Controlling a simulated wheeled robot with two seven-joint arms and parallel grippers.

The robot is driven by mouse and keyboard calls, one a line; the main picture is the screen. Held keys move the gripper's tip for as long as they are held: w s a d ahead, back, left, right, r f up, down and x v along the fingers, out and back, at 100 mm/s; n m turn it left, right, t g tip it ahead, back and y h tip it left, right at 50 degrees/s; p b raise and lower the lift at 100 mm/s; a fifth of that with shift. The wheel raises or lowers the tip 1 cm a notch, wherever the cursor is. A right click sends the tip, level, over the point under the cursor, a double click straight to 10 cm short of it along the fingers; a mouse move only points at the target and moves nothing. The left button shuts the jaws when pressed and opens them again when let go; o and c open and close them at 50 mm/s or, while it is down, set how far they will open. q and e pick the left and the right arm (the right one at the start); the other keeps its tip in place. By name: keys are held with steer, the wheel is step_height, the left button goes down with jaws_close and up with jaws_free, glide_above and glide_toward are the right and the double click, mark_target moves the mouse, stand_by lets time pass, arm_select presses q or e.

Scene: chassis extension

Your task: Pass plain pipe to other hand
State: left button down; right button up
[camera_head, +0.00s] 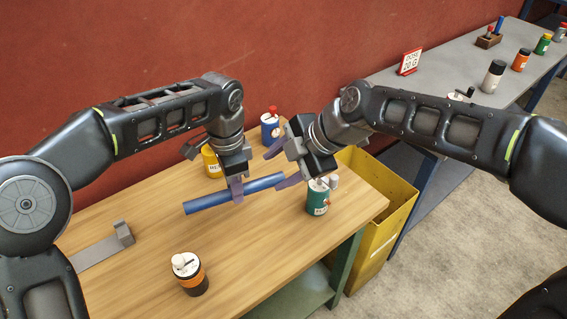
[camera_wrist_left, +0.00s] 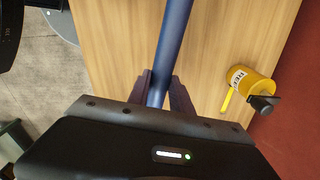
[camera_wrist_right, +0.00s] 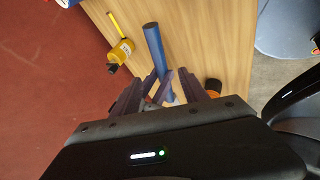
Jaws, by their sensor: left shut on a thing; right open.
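The plain pipe (camera_head: 208,199) is a smooth blue tube, held nearly level above the wooden table. My left gripper (camera_head: 236,188) is shut on it near its middle; in the left wrist view the pipe (camera_wrist_left: 172,50) runs between the closed fingers (camera_wrist_left: 160,92). My right gripper (camera_head: 283,168) is open at the pipe's right end, its fingers spread to either side. In the right wrist view the pipe (camera_wrist_right: 153,42) extends away from between the open fingers (camera_wrist_right: 172,92), with the left gripper's fingers crossing it. Whether the right fingers touch the pipe cannot be told.
On the wooden table (camera_head: 150,255) stand a yellow canister (camera_head: 211,163), a blue one (camera_head: 269,130), a green one (camera_head: 316,200) close below my right gripper, and an orange-black one (camera_head: 189,275). A grey bracket (camera_head: 105,245) lies left. A yellow bin (camera_head: 385,225) stands right of the table.

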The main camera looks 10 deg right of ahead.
mark_target(254, 185)
steer(key=x, duration=1)
steer(key=shift+w+a+f, duration=0.1)
steer(key=shift+a+f, duration=0.05)
jaws_close()
stand_by(0.4)
arm_select(q)
steer(key=c, duration=1.1)
jaws_free()
